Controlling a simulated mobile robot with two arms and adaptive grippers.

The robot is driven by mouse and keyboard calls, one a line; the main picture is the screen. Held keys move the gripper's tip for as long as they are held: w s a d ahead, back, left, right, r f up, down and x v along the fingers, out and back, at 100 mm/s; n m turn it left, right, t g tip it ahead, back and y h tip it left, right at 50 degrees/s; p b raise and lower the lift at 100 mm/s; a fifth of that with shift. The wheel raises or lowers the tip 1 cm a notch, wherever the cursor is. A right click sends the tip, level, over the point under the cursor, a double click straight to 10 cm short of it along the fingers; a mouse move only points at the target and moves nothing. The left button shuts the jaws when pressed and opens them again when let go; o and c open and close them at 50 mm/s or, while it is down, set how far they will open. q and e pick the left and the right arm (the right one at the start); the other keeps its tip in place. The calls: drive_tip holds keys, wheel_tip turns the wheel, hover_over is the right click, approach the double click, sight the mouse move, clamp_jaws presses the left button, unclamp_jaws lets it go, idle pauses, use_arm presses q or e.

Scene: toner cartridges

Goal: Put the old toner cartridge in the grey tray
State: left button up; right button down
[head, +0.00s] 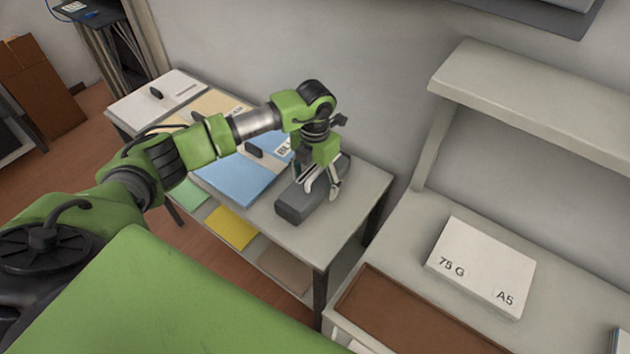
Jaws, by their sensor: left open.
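A long dark grey block, which looks like the toner cartridge (291,207), lies on the right part of the light side table. My left gripper (321,188) comes down over it from above, with its pale fingers apart near the cartridge's middle. I cannot tell whether the fingers touch it. The gripper and wrist hide part of the cartridge's far half. I cannot make out a grey tray. My right gripper is not in view.
The side table (320,243) also bears a blue folder (234,178) and other folders to the left. At right, a desk (400,239) holds a white "75 G A5" paper pack (481,264) and a brown panel (405,320). A shelf (540,95) stands above the desk.

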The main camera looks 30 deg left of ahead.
use_arm(q)
drive_tip(key=shift+r, duration=0.1)
drive_tip(key=c, duration=1.8)
drive_tip(key=shift+w, duration=0.1)
